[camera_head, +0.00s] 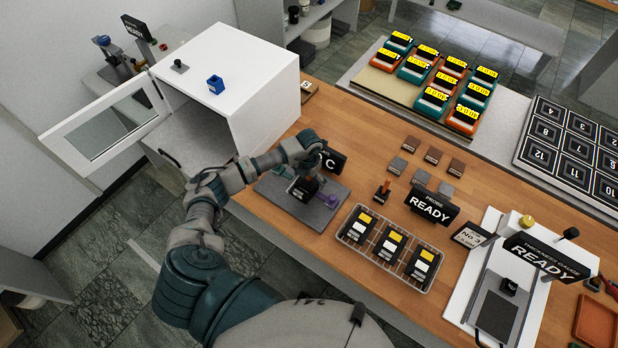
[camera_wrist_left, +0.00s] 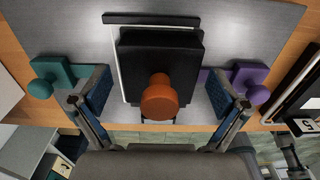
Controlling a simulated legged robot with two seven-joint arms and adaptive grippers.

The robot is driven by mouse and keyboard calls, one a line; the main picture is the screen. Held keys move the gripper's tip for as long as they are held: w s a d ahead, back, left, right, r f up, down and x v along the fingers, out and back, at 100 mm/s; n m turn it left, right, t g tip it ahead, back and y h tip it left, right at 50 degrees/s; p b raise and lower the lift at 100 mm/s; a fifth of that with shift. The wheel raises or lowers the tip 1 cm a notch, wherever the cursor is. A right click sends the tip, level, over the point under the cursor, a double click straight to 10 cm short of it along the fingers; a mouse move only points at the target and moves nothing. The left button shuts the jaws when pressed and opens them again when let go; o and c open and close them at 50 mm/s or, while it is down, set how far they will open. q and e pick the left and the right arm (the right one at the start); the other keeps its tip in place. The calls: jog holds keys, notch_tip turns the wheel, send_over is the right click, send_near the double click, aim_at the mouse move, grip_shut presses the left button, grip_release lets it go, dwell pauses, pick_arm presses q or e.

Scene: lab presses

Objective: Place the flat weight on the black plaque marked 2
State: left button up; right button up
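A black block with an orange knob (camera_wrist_left: 160,98) sits on a grey metal plate (camera_wrist_left: 250,25) in the left wrist view. A teal knobbed piece (camera_wrist_left: 58,75) and a purple knobbed piece (camera_wrist_left: 250,84) lie at its sides. I cannot tell which of these is the flat weight. My left gripper (camera_wrist_left: 158,100) is open, its fingers apart on either side of the orange knob. In the head view it is over the grey plate (camera_head: 322,212), partly hiding the block.
A white cabinet (camera_head: 235,65) with an open glass door (camera_head: 105,118) stands at the left. A wire tray (camera_head: 390,248), a READY probe sign (camera_head: 431,206), and a thickness gauge (camera_head: 500,300) stand right of the plate. Several orange and teal devices (camera_head: 440,82) are farther back.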

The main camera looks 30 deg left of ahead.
pick_arm(q)
notch_tip(320, 180, up, 12)
jog(key=shift+b, duration=1.1)
